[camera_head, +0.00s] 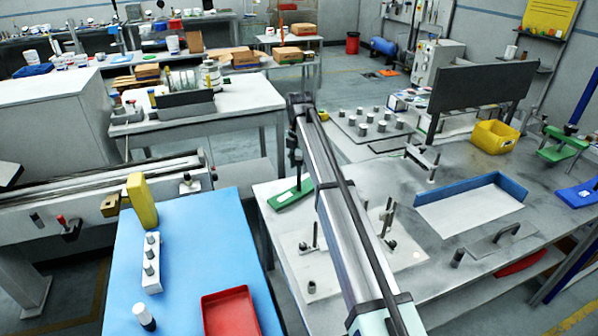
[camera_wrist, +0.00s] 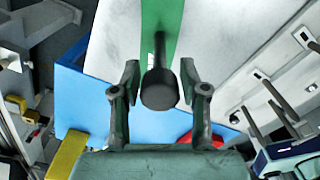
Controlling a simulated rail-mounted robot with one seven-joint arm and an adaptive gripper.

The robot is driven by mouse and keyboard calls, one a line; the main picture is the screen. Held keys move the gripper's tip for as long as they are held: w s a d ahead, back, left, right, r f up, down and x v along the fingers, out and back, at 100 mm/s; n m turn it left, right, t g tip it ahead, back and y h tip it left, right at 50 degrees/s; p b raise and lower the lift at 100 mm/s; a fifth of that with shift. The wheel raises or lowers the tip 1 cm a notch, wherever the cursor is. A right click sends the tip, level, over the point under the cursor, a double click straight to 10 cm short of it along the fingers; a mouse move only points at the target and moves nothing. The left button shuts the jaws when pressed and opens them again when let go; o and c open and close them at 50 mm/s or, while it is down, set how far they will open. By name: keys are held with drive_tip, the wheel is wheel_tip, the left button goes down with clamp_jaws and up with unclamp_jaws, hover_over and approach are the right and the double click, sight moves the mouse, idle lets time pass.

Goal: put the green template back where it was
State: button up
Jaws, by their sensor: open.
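The green template (camera_head: 290,194) lies flat at the left end of the grey table, with a pale label on it. In the wrist view its green strip (camera_wrist: 163,25) runs up the picture, and its dark round knob (camera_wrist: 160,90) stands toward me. My gripper (camera_wrist: 160,78) is open, with one finger on each side of the knob and visible gaps between. In the head view my gripper (camera_head: 295,150) is above the template, small and partly merged with the knob's post. Another green piece (camera_head: 562,146) stands raised at the far right.
A pale plate (camera_head: 318,279) with upright posts lies beside the template, partly hidden by my arm. A blue-edged tray (camera_head: 470,212), yellow bin (camera_head: 494,137), blue piece (camera_head: 579,193) and dark upright panel (camera_head: 482,85) stand farther right. A blue table (camera_head: 190,255) holds a red tray (camera_head: 229,312).

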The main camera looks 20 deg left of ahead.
wheel_tip(320, 180, up, 10)
drive_tip(key=shift+f+b, duration=0.25)
drive_tip(key=shift+b, duration=0.65)
